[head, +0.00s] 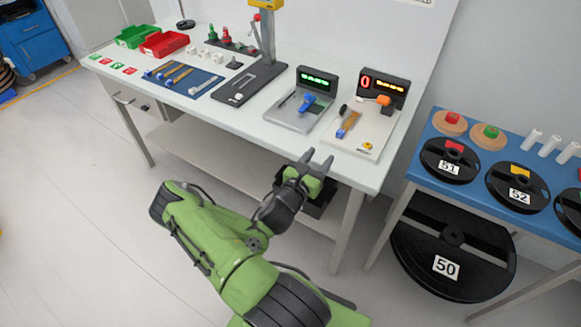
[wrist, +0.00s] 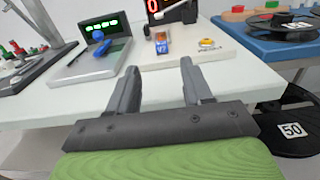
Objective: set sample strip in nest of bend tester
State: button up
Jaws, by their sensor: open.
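The unit with the red and amber display, which looks like the bend tester (head: 373,138), stands at the table's right end with an orange-tipped lever. A tan strip with a blue end (head: 347,124) lies on its pale base; the strip also shows in the wrist view (wrist: 162,42). I cannot tell if it sits in a nest. More tan strips (head: 177,75) lie on a dark blue mat, left of centre. My gripper (head: 318,158) is open and empty, in front of the table's front edge. In the wrist view its fingers (wrist: 160,72) point towards the tester.
A green-display unit (head: 298,117) with a blue part stands left of the tester. A tall yellow-headed stand (head: 248,85) is further left. A blue table (head: 420,128) with black reels stands to the right, with a gap between. The white table's front strip (head: 262,123) is clear.

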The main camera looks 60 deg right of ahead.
jog(key=w+a+r+m+t+y, duration=0.1)
jog(key=w+a+m+y, duration=0.25)
jog(key=a+m, duration=0.35)
jog(key=w+a+r+m+y, duration=0.2)
jog(key=w+a+m+y, duration=0.1)
jog(key=a+m+y, duration=0.3)
jog(key=w+a+r+m+t+y, duration=0.1)
jog(key=w+a+m+y, duration=0.2)
jog(key=a+m, duration=0.45)
jog(key=s+a+r+n+t+y, duration=0.1)
jog(key=s+a+r+t+y, duration=0.1)
jog(key=a+r, duration=0.4)
jog(key=s+a+r+n+t+y, duration=0.2)
jog(key=a+r, duration=0.4)
jog(key=a, duration=0.7)
jog(key=shift+a+r+t+y, duration=0.25)
jog(key=shift+a+t+y, duration=0.15)
jog(key=shift+t+y, duration=0.3)
